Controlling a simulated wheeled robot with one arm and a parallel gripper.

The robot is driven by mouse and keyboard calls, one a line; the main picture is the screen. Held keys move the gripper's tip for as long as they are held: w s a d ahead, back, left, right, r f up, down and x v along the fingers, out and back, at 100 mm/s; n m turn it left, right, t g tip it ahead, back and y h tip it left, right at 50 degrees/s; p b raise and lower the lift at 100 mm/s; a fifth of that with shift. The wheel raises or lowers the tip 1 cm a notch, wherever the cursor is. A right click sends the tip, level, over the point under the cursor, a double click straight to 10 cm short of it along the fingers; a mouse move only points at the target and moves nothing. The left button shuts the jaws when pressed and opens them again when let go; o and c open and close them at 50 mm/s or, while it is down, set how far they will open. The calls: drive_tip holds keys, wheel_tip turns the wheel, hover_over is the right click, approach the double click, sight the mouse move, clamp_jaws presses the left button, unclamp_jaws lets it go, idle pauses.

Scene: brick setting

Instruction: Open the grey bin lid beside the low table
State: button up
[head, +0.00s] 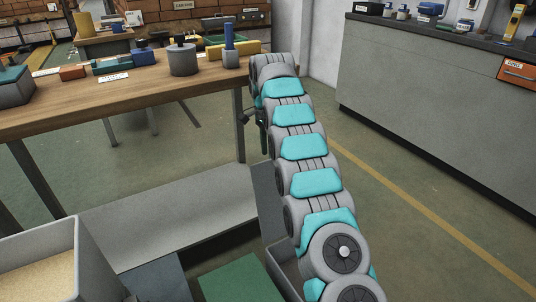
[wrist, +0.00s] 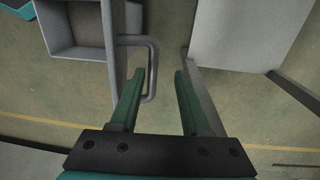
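My gripper (wrist: 158,72) is open in the wrist view, with its two green fingers apart. A grey bar handle (wrist: 152,70) loops into the gap between them, nearer the left finger; I see no grip on it. The handle runs beside a grey open-topped box (wrist: 48,28) with a dark inside. A flat grey panel (wrist: 245,30) lies to the right; I cannot tell whether it is the lid. In the head view my gripper (head: 254,118) is small, beside the table's right end, and partly hidden by my arm.
A wooden table (head: 150,92) carries several blocks and pots. A low grey surface (head: 180,215) lies below it. A grey bin (head: 78,262) with tan contents stands at lower left, and a green panel (head: 240,280) lies near my arm. A grey cabinet (head: 430,90) stands right; floor between is clear.

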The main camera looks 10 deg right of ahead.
sight(272, 162)
drive_tip(key=shift+s+b, duration=0.45)
drive_tip(key=shift+s, duration=0.5)
drive_tip(key=shift+s+d+r+b, duration=0.1)
drive_tip(key=shift+s+b, duration=0.1)
drive_tip(key=shift+s, duration=0.85)
drive_tip(key=shift+s+d+r+b, duration=0.1)
drive_tip(key=shift+s+b, duration=0.1)
drive_tip(key=shift+s, duration=0.85)
drive_tip(key=s+r+b, duration=0.1)
drive_tip(key=s, duration=0.9)
drive_tip(key=shift+d, duration=0.2)
drive_tip(key=shift+c, duration=0.3)
